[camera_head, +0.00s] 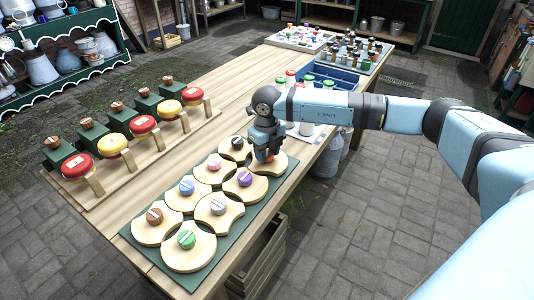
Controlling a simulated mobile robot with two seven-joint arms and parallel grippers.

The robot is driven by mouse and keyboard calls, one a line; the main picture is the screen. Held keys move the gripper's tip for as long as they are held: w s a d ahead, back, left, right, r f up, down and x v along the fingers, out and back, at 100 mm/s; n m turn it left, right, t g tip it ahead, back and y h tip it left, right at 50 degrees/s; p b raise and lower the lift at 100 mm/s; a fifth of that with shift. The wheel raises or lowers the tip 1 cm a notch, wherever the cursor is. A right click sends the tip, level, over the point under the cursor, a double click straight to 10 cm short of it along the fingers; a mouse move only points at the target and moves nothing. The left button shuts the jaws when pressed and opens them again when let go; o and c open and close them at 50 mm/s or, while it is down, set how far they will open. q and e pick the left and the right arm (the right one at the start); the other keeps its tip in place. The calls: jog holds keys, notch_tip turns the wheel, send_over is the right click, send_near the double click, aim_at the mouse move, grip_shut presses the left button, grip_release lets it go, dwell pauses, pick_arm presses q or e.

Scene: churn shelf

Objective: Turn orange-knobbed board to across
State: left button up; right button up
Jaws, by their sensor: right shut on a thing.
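The orange-knobbed board (281,165) is a round pale wooden piece at the far right end of the green base (128,234). My right gripper (266,155) is above it, pointing down, shut on the orange knob (262,157). The gripper hides most of that knob, so its white line and the way the board is turned cannot be told. My left gripper is not in view.
Close by are boards with black (237,143), purple (244,179) and pink (213,162) knobs; several others lie nearer. A rack with red and yellow round pieces (113,144) stands left. A blue crate (343,79) and bottles stand behind.

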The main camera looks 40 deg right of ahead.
jog(key=n, duration=0.2)
jog(key=shift+n+b, duration=0.4)
jog(key=n+b, duration=0.1)
jog(key=n, duration=0.1)
jog(key=shift+n, duration=0.4)
jog(key=n+b, duration=0.1)
jog(key=n, duration=0.3)
jog(key=shift+n+b, duration=0.45)
jog(key=shift+n, duration=0.85)
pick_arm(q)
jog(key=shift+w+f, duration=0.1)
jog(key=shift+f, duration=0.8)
pick_arm(e)
jog(key=o, duration=0.9)
